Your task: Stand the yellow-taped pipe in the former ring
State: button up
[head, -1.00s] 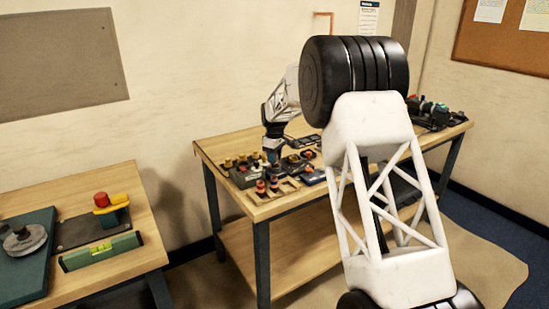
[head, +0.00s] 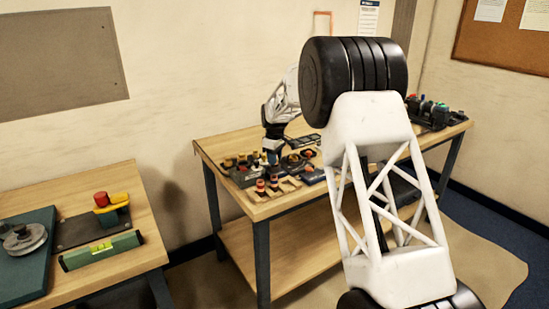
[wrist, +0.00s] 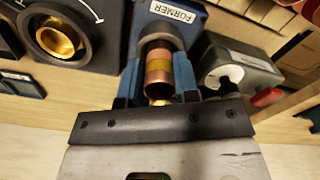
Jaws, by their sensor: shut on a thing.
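My gripper (wrist: 156,78) has blue fingers shut on the sides of a copper pipe (wrist: 158,72) with a yellow tape band. In the wrist view, the pipe's far end meets or overlaps the grey ring (wrist: 154,29) of the blue block labelled FORMER (wrist: 194,17). I cannot tell whether that end is inside the ring or only in front of it. In the head view my gripper (head: 272,157) is low over the back workbench, and the pipe is too small to make out.
A black block with a brass-lined hole (wrist: 58,38) stands left of the former. A grey fixture (wrist: 238,72) is close on the right. Several small parts crowd the workbench (head: 232,170). A green level (head: 101,250) lies on the left table.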

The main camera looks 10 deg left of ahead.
jog(key=shift+f, duration=0.2)
jog(key=o, duration=0.6)
jog(key=shift+r, duration=0.1)
jog(key=shift+r, duration=5.35)
jog(key=shift+r, duration=0.1)
